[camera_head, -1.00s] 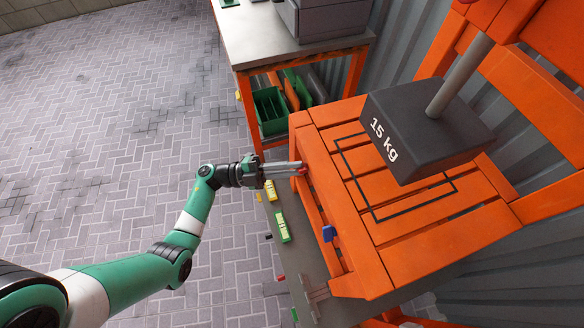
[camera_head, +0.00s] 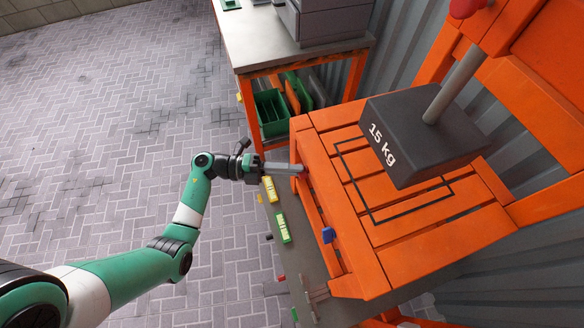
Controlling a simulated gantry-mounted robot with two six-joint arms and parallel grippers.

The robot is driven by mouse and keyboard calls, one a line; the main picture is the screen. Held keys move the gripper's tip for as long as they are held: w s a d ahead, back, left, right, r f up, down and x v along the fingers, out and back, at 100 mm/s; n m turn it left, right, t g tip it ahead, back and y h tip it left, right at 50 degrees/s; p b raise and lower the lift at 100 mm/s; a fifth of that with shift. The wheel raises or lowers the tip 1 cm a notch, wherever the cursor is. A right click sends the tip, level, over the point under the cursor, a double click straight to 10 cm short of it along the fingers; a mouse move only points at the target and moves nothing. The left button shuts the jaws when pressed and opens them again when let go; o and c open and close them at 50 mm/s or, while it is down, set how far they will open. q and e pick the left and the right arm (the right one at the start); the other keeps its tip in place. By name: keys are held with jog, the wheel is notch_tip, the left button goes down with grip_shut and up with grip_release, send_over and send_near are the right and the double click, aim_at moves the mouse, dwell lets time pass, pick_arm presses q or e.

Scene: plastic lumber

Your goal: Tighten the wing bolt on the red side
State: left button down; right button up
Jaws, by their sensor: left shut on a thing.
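My left gripper (camera_head: 297,169) reaches in from the left, and its fingers point right at the front left edge of the orange chair (camera_head: 318,143). It is shut on the red wing bolt, which its fingers hide almost wholly now. A blue wing bolt (camera_head: 328,235) sticks out from the same side of the chair, nearer the bottom of the picture. A dark block marked 15 kg (camera_head: 425,135), with a grey rod, is over the seat's black outline. My right gripper is not in view.
A grey bench surface (camera_head: 305,262) lies beside the chair, with a yellow level (camera_head: 269,189), a green level (camera_head: 283,228) and small coloured pieces. An orange-legged table (camera_head: 246,48) with a green crate (camera_head: 271,112) stands behind. The paved floor at left is clear.

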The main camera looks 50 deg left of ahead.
pick_arm(q)
jog(key=c, duration=0.9)
grip_release()
jog(key=p+v, duration=0.1)
jog(key=v, duration=1)
jog(key=shift+s+a, duration=0.2)
jog(key=shift+s, duration=0.05)
